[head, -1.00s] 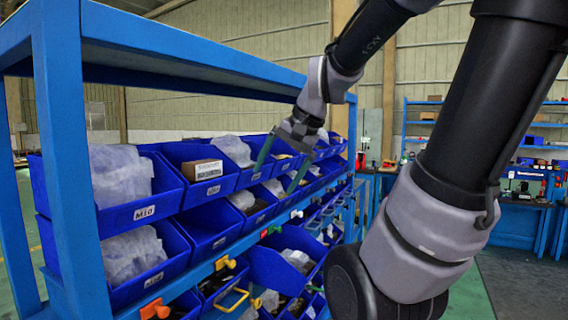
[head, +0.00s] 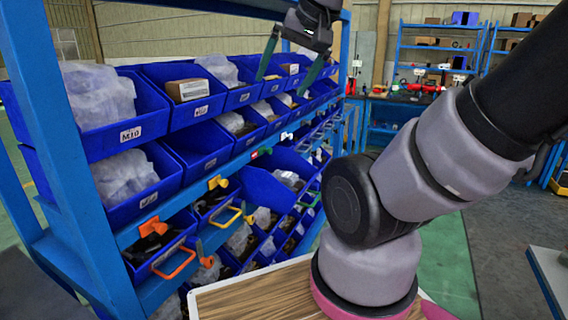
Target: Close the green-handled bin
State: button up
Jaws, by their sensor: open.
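A green handle (head: 312,199) shows on the lower part of the blue rack, right of the yellow and orange handles. The blue bin (head: 262,186) beside it appears to stick out from its row, showing a broad blue side wall. How far it is out is hard to tell. My gripper (head: 283,82) is at the top centre, above and in front of the upper bins, with its two dark green fingers spread apart and nothing between them. It is well above the green handle and not touching it.
An orange-handled bin (head: 160,250) and a yellow handle (head: 226,216) project at the lower left. Upper rows hold blue bins with bagged parts and a small box (head: 188,90). A blue rack post (head: 62,130) stands at left. Green floor (head: 440,250) is open at right.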

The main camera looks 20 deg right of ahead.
aim_at(260, 187)
jog(key=z, duration=0.6)
jog(key=k+j+z, duration=0.2)
jog(key=j, duration=0.15)
jog(key=j+z, duration=0.25)
jog(key=k+j, duration=0.05)
